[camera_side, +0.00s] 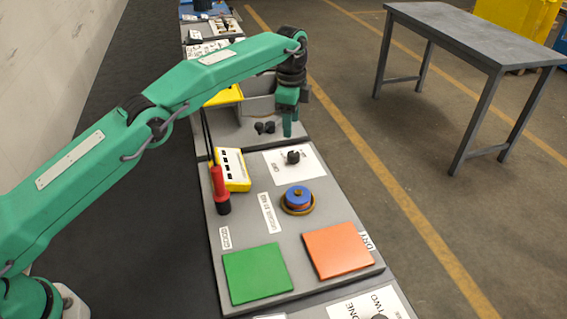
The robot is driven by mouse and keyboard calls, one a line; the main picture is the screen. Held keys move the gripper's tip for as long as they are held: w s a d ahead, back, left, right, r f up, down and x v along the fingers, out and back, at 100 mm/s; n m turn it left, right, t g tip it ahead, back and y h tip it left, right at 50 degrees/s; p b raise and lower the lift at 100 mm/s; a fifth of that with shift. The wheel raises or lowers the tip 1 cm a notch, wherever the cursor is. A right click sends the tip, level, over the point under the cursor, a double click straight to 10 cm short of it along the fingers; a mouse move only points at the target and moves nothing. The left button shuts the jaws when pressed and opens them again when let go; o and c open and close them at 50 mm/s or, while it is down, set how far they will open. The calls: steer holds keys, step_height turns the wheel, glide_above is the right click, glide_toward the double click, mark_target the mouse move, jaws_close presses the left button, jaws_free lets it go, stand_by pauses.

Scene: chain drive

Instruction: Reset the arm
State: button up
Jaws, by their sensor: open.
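My green arm reaches from the lower left to the top middle in the side view. My gripper (289,122) points down near the far end of the grey board (290,250). Its green fingers are open, and I see nothing between them. It hangs above or just beyond the white card (275,165) that carries a small black part (293,157). From this angle I cannot tell its exact height.
A green square (257,273) and an orange square (337,250) lie on the board. A blue round part (297,197), a red-and-black tool (220,190) and a yellow device (234,169) stand near the middle. Small black parts (265,127) lie beside my gripper. A grey table (470,40) stands apart at right.

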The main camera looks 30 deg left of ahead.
steer(key=s+a+r+n+t, duration=0.1)
steer(key=s+a+r+n, duration=0.15)
steer(key=r, duration=0.35)
steer(key=s+a+r+n, duration=0.2)
steer(key=a+r, duration=0.2)
steer(key=r, duration=0.3)
steer(key=s+a+r+n+t, duration=0.2)
steer(key=s+a+r+n, duration=0.35)
steer(key=s, duration=0.65)
steer(key=s+a+f+n, duration=0.2)
steer(key=s, duration=0.6)
steer(key=s+a+f+n+t, duration=0.1)
steer(key=s+a+f, duration=0.1)
steer(key=s, duration=0.6)
steer(key=s+a+f+n+t, duration=0.1)
steer(key=s+a+f+n, duration=0.1)
steer(key=s, duration=0.7)
steer(key=shift+a+f+n, duration=0.3)
steer(key=shift+a+f, duration=0.2)
steer(key=shift+a, duration=0.15)
